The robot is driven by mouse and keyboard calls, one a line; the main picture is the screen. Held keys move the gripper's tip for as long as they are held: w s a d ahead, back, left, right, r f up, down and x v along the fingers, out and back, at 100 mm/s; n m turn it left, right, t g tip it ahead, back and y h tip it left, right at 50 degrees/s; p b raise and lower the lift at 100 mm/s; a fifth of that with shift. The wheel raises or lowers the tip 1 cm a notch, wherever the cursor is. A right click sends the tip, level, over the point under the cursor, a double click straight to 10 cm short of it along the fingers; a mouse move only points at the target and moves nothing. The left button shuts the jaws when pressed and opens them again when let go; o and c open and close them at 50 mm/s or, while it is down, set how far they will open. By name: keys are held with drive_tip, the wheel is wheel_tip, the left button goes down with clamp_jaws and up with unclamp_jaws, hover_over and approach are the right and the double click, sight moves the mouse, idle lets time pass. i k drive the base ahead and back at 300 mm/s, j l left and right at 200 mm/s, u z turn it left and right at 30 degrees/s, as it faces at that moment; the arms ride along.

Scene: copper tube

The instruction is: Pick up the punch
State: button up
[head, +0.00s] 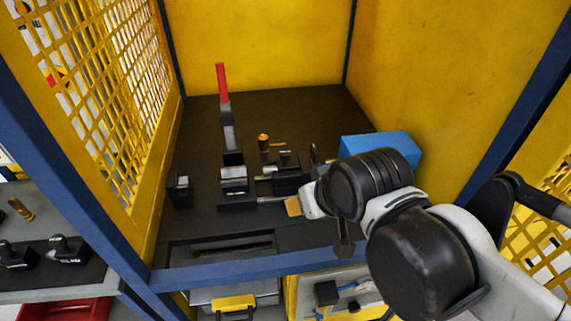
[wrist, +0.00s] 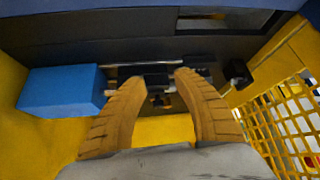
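The punch cannot be named for certain. A thin metal rod (head: 272,199), a likely match, lies along the front of the tool group on the dark work surface; a light bar (wrist: 140,65) in the wrist view may be the same rod. My gripper (head: 293,206) is at the right end of that rod in the head view, mostly hidden by my arm. In the wrist view my gripper's two brown ribbed fingers (wrist: 160,78) are spread apart, with nothing seen held between them. Dark blocks and small tools show beyond the fingertips.
A blue box (head: 378,145) stands at the right, behind my wrist. A red-handled tool (head: 222,85) stands upright at the back. A copper-topped piece (head: 263,141) and a small dark block (head: 181,190) are nearby. Yellow walls and a mesh panel (head: 95,80) enclose the surface.

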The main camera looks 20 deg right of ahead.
sight(284, 163)
drive_tip(key=j+z, duration=0.35)
drive_tip(key=j, duration=0.15)
drive_tip(key=k+j+z, duration=0.15)
drive_tip(key=j+z, duration=0.15)
drive_tip(key=j, duration=0.15)
drive_tip(key=k+j+z, duration=0.15)
drive_tip(key=j+z, duration=0.2)
drive_tip(key=j, duration=0.1)
